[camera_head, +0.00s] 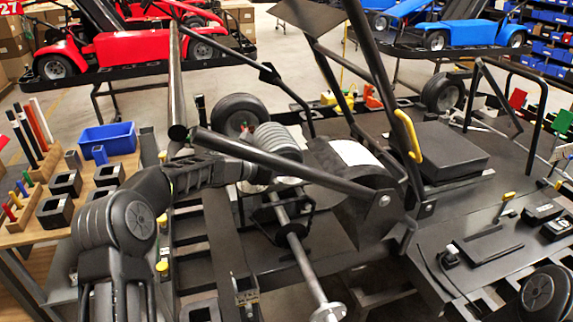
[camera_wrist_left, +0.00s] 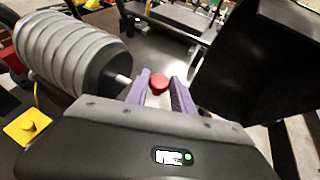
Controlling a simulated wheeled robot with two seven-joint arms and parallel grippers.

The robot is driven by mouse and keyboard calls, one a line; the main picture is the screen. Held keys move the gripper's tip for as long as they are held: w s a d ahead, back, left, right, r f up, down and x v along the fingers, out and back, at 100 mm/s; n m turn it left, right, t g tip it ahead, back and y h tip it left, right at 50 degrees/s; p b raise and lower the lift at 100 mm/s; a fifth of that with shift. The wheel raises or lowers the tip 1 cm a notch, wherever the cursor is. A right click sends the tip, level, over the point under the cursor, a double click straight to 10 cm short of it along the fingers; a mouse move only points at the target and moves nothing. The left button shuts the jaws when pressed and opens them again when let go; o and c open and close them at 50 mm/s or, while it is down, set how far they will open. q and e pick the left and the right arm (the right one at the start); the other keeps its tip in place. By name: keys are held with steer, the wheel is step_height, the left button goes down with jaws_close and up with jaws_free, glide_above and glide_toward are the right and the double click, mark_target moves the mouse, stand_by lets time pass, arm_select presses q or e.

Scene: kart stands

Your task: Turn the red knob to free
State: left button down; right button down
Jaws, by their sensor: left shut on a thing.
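The red knob (camera_wrist_left: 160,83) shows as a small round red cap in the left wrist view. The two purple fingers of my left gripper (camera_wrist_left: 159,90) stand on either side of it, shut on it. In the head view my left arm comes in from the lower left and reaches to the grey ribbed cylinder (camera_head: 281,140) on the kart. I cannot make out the left fingertips or the knob clearly there. The knob's pointer or marking is not readable. My right gripper is in neither view.
The ribbed cylinder also stands close to the left of my fingers in the left wrist view (camera_wrist_left: 65,48). A dark panel (camera_wrist_left: 238,65) is close on their right. Black frame tubes (camera_head: 290,162) cross the kart. A wooden table (camera_head: 48,232) with a blue bin (camera_head: 108,138) stands at the left.

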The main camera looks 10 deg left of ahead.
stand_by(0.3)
arm_select(q)
steer(key=c, duration=1.1)
jaws_free()
steer(key=shift+c, duration=0.2)
steer(key=shift+s+a, duration=0.1)
steer(key=b+v, duration=0.2)
steer(key=v, duration=0.4)
steer(key=shift+s+a+b, duration=0.2)
steer(key=shift+b, duration=0.1)
steer(key=shift+s+a+r, duration=0.3)
steer(key=shift+s, duration=0.05)
